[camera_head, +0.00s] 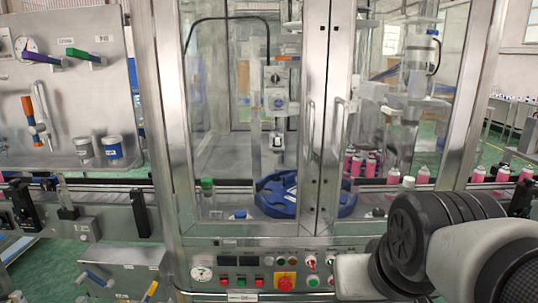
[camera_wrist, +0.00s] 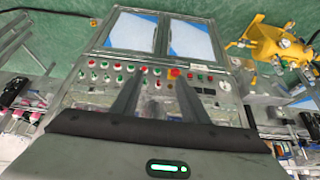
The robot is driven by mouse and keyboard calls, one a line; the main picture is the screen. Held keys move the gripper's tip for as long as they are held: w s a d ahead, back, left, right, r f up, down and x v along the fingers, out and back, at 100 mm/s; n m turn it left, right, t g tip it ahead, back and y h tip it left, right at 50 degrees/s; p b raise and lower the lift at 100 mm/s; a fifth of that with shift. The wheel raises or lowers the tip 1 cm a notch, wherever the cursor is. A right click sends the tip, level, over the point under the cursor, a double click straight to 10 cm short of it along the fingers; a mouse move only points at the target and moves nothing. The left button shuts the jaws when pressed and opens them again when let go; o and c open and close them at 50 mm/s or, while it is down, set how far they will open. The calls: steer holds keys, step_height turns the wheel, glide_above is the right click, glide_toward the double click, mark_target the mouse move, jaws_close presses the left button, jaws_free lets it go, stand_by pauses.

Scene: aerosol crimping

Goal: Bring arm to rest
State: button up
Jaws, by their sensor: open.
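My arm (camera_head: 425,245) reaches in from the lower right of the head view, in front of the machine's right lower side. My gripper shows in the wrist view (camera_wrist: 158,98) as two dark fingers standing apart with nothing between them. Beyond the fingers is the crimping machine's control panel (camera_wrist: 140,76) with coloured buttons. I cannot tell how far the fingertips are from the panel. In the head view the gripper's fingers are not visible.
The machine's glass doors (camera_head: 318,110) are closed, with a blue star wheel (camera_head: 275,195) behind them. Pink cans (camera_head: 370,165) stand on the conveyor at the right. A panel with gauge and valves (camera_head: 65,90) stands at the left. A yellow machine (camera_wrist: 275,45) is at the wrist view's upper right.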

step_height(320, 180, up, 13)
steer(key=s+p, duration=0.2)
steer(key=p, duration=1)
steer(key=shift+a, duration=0.35)
steer(key=shift+s+f, duration=0.1)
